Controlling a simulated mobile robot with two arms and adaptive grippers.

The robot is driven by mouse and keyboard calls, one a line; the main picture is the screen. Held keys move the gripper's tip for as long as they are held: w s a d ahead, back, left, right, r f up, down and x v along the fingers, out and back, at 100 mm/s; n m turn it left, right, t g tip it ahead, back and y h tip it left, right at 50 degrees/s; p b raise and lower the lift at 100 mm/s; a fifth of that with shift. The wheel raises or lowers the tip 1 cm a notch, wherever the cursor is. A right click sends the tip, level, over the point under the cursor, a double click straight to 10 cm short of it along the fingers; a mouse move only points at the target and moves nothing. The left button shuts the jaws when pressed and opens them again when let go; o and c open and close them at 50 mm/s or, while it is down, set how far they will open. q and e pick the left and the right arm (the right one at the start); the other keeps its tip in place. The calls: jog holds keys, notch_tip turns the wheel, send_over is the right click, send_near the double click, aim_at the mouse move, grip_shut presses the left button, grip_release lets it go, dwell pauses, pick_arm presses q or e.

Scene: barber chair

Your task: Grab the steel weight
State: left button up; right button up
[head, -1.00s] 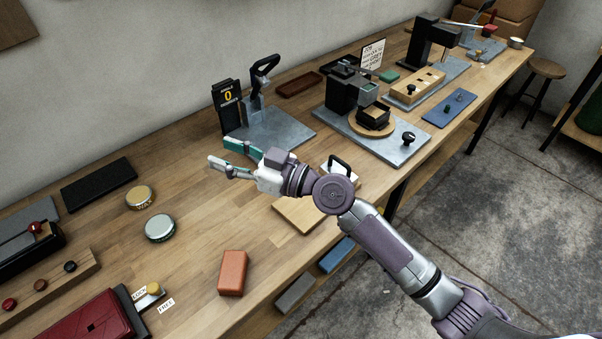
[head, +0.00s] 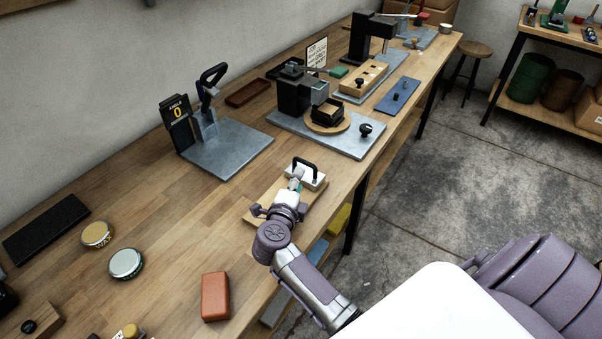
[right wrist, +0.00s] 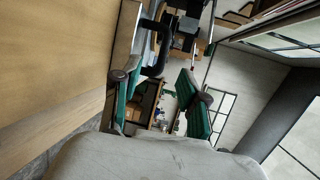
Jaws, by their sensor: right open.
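The steel weight (head: 316,181) is a pale metal block with a black loop handle. It sits at the far end of a light wooden board (head: 258,211) near the bench's front edge. My right gripper (head: 297,177) is open and right beside the weight, partly covering it in the head view. In the right wrist view, my gripper's green fingers (right wrist: 157,88) are spread apart. The black handle (right wrist: 155,52) shows ahead, close to the left finger; I cannot tell whether they touch. My left gripper is not in view.
Beyond the weight stands a press-like fixture on a grey plate (head: 362,145). A gauge stand on a steel plate (head: 232,150) is at the back left. An orange block (head: 215,296) and two round tins lie nearer. Bare bench lies left of the board.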

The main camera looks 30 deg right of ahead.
aim_at(302, 161)
jog(key=x, duration=0.4)
jog(key=shift+w+d+r+p, duration=0.1)
jog(key=shift+w+d+p, duration=0.15)
jog(key=shift+w+p, duration=0.15)
jog(key=x, duration=0.4)
jog(key=shift+w+p, duration=0.25)
jog(key=shift+p, duration=0.1)
grip_shut()
jog(key=shift+w+r, duration=0.1)
jog(key=shift+r, duration=0.05)
